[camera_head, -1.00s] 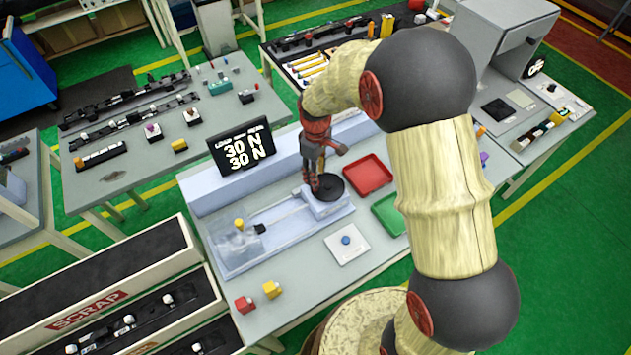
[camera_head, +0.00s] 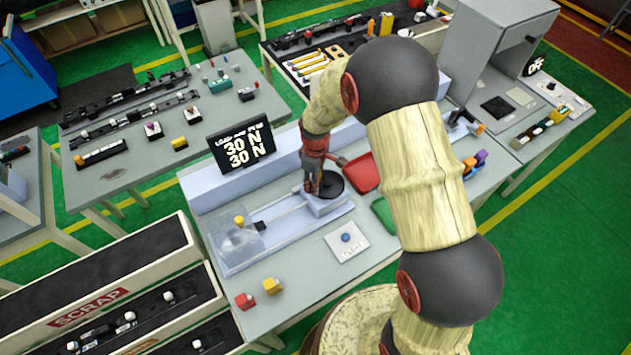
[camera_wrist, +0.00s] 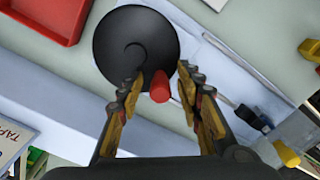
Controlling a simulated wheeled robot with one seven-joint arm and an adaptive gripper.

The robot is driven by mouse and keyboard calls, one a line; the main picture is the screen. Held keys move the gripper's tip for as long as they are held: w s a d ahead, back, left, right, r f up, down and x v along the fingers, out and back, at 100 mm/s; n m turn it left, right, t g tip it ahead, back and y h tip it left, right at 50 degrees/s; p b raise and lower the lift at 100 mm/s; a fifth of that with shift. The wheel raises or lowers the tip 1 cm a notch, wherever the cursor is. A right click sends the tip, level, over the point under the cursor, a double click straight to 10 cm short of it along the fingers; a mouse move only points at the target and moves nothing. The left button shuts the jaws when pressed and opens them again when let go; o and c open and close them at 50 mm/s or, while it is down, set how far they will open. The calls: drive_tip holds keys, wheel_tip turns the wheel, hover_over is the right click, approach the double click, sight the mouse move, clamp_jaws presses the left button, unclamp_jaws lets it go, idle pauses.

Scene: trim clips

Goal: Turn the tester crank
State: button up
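The tester (camera_head: 285,232) is a pale blue bench unit with a clear cover over a yellow-topped piece at its left end. Its crank is a black disc (camera_head: 333,182) at the right end, also in the wrist view (camera_wrist: 125,40), with a red handle (camera_wrist: 160,88) near its rim. My gripper (camera_head: 311,190) is down at the disc's left edge in the head view. In the wrist view my gripper (camera_wrist: 160,76) is open, one finger on each side of the red handle, with narrow gaps showing. The head view hides the handle behind my gripper.
A display (camera_head: 241,146) behind the tester reads 30 N twice. A red tray (camera_head: 362,174) and a green tray (camera_head: 383,214) lie right of the crank, partly behind my arm. A white plate with a blue button (camera_head: 346,238) lies in front. Red and yellow clips (camera_head: 258,294) sit front left.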

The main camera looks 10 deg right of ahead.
clamp_jaws()
idle(0.5)
